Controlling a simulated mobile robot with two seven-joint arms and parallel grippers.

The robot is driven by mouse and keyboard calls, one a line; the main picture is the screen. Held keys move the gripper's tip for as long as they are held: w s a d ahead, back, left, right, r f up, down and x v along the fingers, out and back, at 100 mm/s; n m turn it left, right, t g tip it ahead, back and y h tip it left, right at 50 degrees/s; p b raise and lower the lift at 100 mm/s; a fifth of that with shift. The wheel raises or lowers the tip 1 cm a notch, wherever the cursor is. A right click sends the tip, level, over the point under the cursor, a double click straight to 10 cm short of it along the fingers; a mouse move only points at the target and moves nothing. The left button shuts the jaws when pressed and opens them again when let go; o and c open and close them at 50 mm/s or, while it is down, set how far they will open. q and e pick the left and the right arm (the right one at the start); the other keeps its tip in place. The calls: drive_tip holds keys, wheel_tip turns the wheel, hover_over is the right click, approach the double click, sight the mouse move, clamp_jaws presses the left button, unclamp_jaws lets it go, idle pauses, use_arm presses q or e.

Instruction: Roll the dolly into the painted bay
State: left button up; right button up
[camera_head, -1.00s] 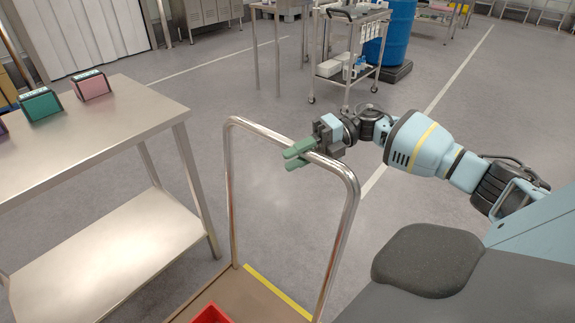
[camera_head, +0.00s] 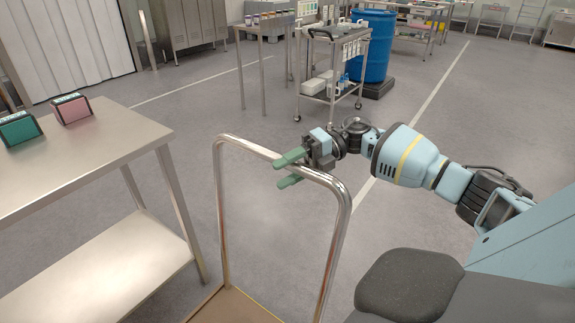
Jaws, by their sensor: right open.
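The dolly shows its bent metal push handle (camera_head: 222,215) and part of its brown deck (camera_head: 232,308) at the bottom of the head view. My right gripper (camera_head: 281,173) is at the top bar of the handle, right of its middle. Its two green fingers are spread apart, one higher and one lower, with the bar at or between them; I cannot tell if they touch it. My left gripper is out of view. No painted bay can be made out; only white floor lines (camera_head: 432,97) show.
A metal table (camera_head: 120,140) with a green box (camera_head: 18,130) and a pink box (camera_head: 71,109) stands close on the left. A wheeled cart (camera_head: 330,85) and a blue barrel (camera_head: 373,45) stand farther back. Open floor lies beyond the handle.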

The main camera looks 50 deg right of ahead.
drive_tip(key=b+v, duration=0.1)
drive_tip(key=v, duration=0.6)
drive_tip(key=shift+d, duration=0.4)
drive_tip(key=shift+s, duration=0.1)
